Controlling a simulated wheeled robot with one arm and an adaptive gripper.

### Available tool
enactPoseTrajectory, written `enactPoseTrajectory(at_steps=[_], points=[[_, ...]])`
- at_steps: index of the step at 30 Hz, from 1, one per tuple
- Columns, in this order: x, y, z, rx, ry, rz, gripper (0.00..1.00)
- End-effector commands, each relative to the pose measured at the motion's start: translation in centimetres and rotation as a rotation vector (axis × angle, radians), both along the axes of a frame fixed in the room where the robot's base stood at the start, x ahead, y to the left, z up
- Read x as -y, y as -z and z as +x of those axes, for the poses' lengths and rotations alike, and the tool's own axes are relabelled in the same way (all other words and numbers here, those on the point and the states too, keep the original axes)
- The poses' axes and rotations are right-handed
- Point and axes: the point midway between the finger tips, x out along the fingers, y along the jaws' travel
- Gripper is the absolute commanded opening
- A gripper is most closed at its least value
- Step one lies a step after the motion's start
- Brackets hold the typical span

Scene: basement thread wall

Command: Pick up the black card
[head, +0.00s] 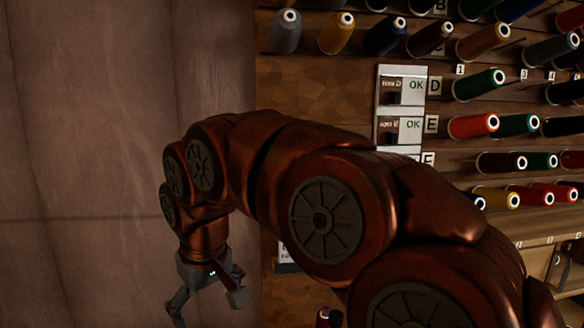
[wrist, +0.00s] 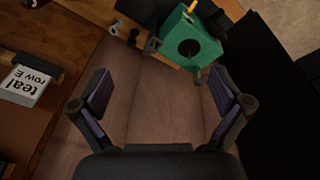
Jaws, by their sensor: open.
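I cannot pick out a black card with certainty in either view. My gripper (head: 207,298) hangs at the lower left of the head view, in front of a plain brown surface. In the wrist view my gripper (wrist: 160,95) has its two fingers wide apart, with nothing between them but the brown surface (wrist: 155,120). A white card (wrist: 30,84) with the words "teal row E" lies left of the fingers, apart from them. Large black shapes (wrist: 268,100) fill the right side of the wrist view; I cannot tell what they are.
A green block with a dark hole (wrist: 180,42) stands beyond my fingertips. A wooden rack (head: 450,100) of colored thread spools fills the right of the head view. My arm hides part of the rack.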

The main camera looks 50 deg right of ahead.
Motion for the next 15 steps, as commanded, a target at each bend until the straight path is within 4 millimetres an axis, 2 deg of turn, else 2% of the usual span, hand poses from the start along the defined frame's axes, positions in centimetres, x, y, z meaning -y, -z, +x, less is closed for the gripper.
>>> enactPoseTrajectory(at_steps=[1, 6, 11, 15], points=[[1.1, -2.1, 1.4, 0.028, 0.018, -0.003, 1.0], [5.5, -7.9, 4.9, 0.124, 0.095, -0.016, 1.0], [10.4, -12.8, 7.1, 0.203, 0.194, -0.024, 1.0], [15.2, -16.5, 8.1, 0.265, 0.298, -0.03, 1.0]])
